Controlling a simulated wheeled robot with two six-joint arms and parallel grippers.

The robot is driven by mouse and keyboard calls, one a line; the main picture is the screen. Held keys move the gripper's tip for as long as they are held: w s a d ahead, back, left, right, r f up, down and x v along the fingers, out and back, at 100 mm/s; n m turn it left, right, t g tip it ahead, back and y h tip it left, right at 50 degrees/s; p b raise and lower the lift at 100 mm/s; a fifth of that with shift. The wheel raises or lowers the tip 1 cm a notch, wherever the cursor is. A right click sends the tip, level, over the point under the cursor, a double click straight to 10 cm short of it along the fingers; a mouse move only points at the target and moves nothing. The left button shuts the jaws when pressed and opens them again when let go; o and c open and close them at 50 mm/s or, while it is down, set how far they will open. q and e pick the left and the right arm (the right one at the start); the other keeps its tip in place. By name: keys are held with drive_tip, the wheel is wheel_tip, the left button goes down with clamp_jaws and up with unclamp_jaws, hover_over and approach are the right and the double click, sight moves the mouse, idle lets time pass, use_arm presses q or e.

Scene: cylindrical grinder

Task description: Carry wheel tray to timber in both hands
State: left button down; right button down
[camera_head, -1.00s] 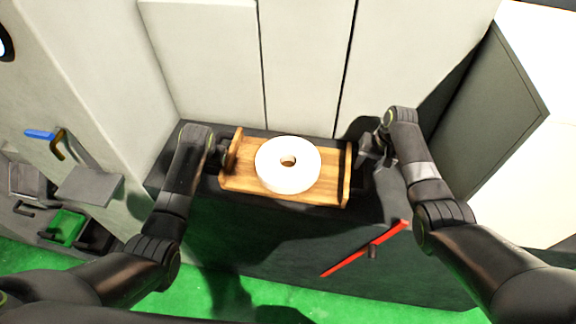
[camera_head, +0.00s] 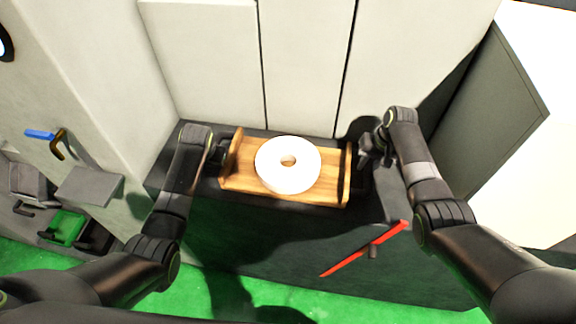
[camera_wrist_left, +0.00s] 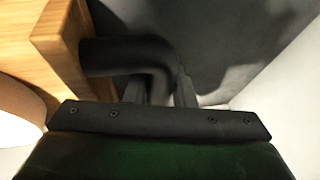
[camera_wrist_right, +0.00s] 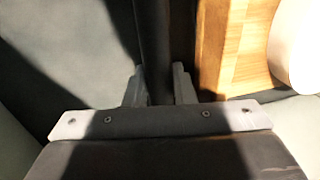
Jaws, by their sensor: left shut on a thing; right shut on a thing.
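The wooden wheel tray (camera_head: 240,178) is at the middle of the head view, over the dark top of the grey machine. The white grinding wheel (camera_head: 300,176) with a central hole lies flat in it. My left gripper (camera_head: 222,153) is at the tray's left end, shut on its dark handle, which shows in the left wrist view (camera_wrist_left: 125,55). My right gripper (camera_head: 368,158) is at the right end, shut on the other dark handle, which shows in the right wrist view (camera_wrist_right: 152,40). The tray looks about level. I cannot tell whether it touches the surface. No timber can be made out.
Pale cabinet panels (camera_head: 300,60) stand right behind the tray. A red lever (camera_head: 362,250) is on the machine's front. Green floor (camera_head: 280,300) lies in front.

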idle(0.7)
use_arm(q)
drive_tip(key=shift+w+r, duration=0.2)
drive_tip(key=shift+w, duration=0.05)
use_arm(e)
drive_tip(key=shift+w+r, duration=0.2)
drive_tip(key=shift+w, duration=0.05)
use_arm(q)
drive_tip(key=shift+r, duration=0.1)
use_arm(e)
drive_tip(key=shift+r, duration=0.1)
